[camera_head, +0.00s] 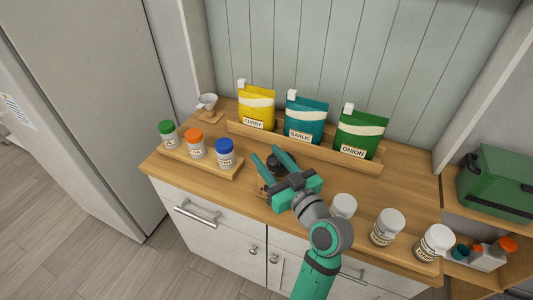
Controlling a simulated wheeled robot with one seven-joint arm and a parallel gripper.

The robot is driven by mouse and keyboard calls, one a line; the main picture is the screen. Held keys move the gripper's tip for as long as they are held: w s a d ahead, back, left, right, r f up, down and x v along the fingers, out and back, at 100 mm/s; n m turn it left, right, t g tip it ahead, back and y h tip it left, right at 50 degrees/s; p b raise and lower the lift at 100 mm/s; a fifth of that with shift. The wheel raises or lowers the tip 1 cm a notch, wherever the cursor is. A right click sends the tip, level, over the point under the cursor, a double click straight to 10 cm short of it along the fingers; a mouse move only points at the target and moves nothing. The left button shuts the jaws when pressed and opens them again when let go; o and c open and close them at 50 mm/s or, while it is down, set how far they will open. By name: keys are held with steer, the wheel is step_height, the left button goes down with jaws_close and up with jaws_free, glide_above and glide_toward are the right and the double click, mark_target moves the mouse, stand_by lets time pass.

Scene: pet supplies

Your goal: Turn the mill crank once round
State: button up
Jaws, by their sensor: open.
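My gripper (266,155) is teal with dark parts and reaches over the middle of the wooden counter. Its two fingers are apart, pointing away to the upper left, and I see nothing held in them. A dark, rounded thing (275,162), likely part of the mill, shows between and beneath the fingers. A bit of wood (262,188), perhaps its base, shows just below the left finger. The gripper hides most of the mill. I cannot make out the crank, or whether the fingers touch anything.
Yellow (257,103), teal (304,117) and green (360,134) pouches stand in a rack behind. Three colour-capped jars (196,150) stand left on a wooden tray. White-lidded jars (388,226) stand front right, close to my arm. A small funnel (207,101) stands back left.

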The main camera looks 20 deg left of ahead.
steer(key=shift+w+a, duration=0.35)
steer(key=shift+a, duration=0.3)
steer(key=shift+w+a, duration=0.1)
steer(key=shift+w, duration=0.05)
jaws_close()
steer(key=shift+a, duration=0.1)
